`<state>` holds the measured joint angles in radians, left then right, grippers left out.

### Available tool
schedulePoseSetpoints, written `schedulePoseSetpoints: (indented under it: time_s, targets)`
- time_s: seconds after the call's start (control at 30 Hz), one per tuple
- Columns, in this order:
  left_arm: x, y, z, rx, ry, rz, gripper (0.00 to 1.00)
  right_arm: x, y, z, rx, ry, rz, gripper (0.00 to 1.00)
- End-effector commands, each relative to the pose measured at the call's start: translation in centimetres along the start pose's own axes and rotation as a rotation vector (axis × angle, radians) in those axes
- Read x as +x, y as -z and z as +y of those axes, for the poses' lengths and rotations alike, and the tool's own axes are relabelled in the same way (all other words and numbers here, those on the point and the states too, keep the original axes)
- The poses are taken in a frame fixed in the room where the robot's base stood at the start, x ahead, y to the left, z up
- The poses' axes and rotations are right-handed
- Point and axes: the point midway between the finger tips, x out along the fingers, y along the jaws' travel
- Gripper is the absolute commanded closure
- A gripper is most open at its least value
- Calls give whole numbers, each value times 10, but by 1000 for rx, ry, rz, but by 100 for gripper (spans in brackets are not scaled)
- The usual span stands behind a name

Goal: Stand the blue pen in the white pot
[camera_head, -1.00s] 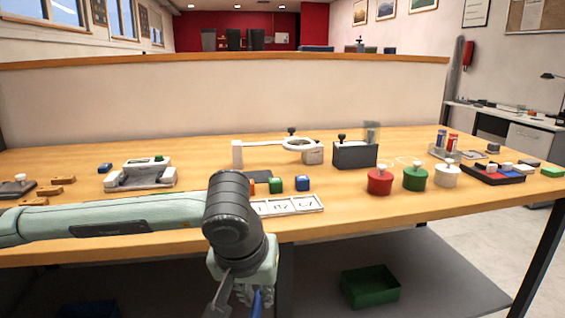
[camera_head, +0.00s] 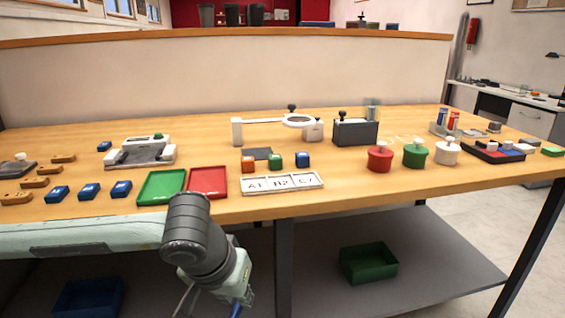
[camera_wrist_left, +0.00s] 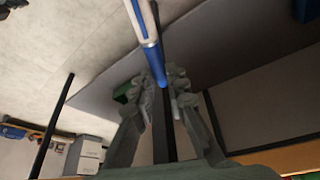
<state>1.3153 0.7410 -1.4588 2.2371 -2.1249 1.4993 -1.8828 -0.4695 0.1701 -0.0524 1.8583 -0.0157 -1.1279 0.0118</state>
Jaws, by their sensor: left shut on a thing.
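The blue pen (camera_wrist_left: 147,35), blue and white, is held between the fingertips of my left gripper (camera_wrist_left: 165,95) in the left wrist view. In the head view a small blue bit of the pen (camera_head: 236,309) shows at the bottom edge, beside my left gripper (camera_head: 215,303), which is partly cut off. The gripper is below and in front of the table edge. My right gripper is not in view.
A green pot (camera_head: 415,156) and a red pot (camera_head: 379,161) stand left of the white pot. A green tray (camera_head: 161,187) and a red tray (camera_head: 208,183) lie near the front edge above my arm. A green crate (camera_head: 369,263) stands on the lower shelf.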

Motion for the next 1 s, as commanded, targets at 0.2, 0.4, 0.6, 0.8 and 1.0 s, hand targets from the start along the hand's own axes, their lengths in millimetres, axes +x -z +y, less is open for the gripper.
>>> schedulePoseSetpoints:
  time_s: [0.2,0.4,0.6,0.8,1.0]
  targets:
    - [2,-2,-68,-126,54,2,100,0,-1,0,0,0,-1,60]
    - [1,-6,-104,-194,80,3,100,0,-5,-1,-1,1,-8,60]
    - [2,-7,-107,-202,82,2,100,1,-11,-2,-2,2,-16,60]
    - [1,-6,-108,-202,83,3,100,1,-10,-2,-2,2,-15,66]
    - [1,-6,-108,-202,83,3,100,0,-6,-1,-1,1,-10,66]
